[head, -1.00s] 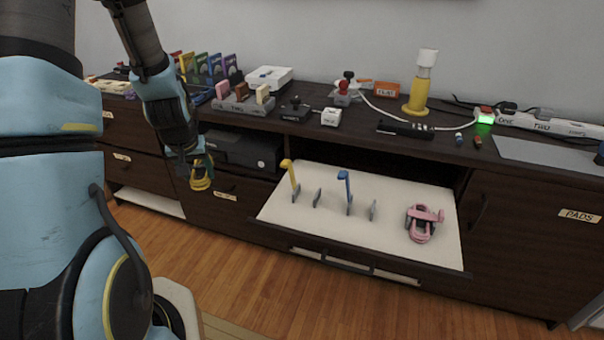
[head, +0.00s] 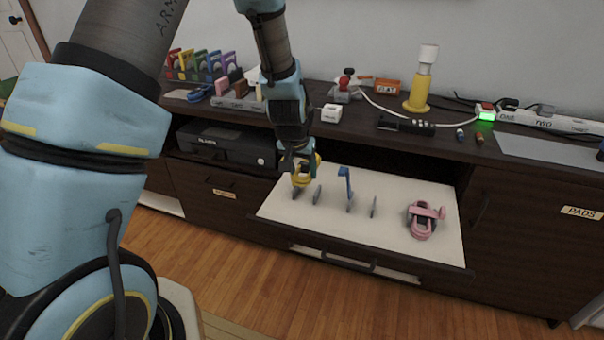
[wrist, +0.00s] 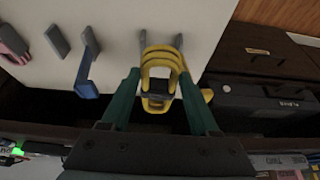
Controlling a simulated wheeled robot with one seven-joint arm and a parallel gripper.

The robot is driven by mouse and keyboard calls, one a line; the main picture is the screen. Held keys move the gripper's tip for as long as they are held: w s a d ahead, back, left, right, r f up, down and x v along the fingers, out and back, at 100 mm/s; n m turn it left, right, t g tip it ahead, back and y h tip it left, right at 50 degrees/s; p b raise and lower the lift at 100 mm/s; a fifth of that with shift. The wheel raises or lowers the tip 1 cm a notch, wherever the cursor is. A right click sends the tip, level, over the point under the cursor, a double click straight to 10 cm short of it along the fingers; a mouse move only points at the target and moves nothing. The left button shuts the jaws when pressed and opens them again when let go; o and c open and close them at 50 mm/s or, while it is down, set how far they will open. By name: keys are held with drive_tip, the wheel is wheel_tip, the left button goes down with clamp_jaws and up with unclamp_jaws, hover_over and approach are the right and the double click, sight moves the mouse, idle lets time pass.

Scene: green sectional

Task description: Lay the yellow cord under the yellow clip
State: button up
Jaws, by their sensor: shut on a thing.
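My gripper (head: 301,163) is shut on the yellow cord (head: 302,178), a coiled bundle, over the left back part of the pulled-out white board (head: 335,230). In the wrist view the cord's loops (wrist: 160,60) lie between the green fingers (wrist: 160,88), above or close to two grey upright plates (wrist: 142,42). The yellow clip is mostly hidden behind the gripper and cord in the head view. A yellow bit (wrist: 207,95) shows right of the fingers in the wrist view; I cannot tell whether it is clip or cord. Whether the cord touches the board is unclear.
A blue clip (head: 345,180) with its grey plates stands right of the gripper. A pink cord bundle (head: 422,222) sits at the board's right. The board's front middle is clear.

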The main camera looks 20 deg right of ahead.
drive_tip(key=shift+a, duration=0.1)
idle(0.3)
drive_tip(key=shift+f+b, duration=2.3)
drive_tip(key=shift+f, duration=1.15)
drive_tip(key=o, duration=1.5)
drive_tip(key=shift+c, duration=0.2)
drive_tip(key=v, duration=1.1)
drive_tip(key=shift+p, duration=0.4)
drive_tip(key=shift+f, duration=0.1)
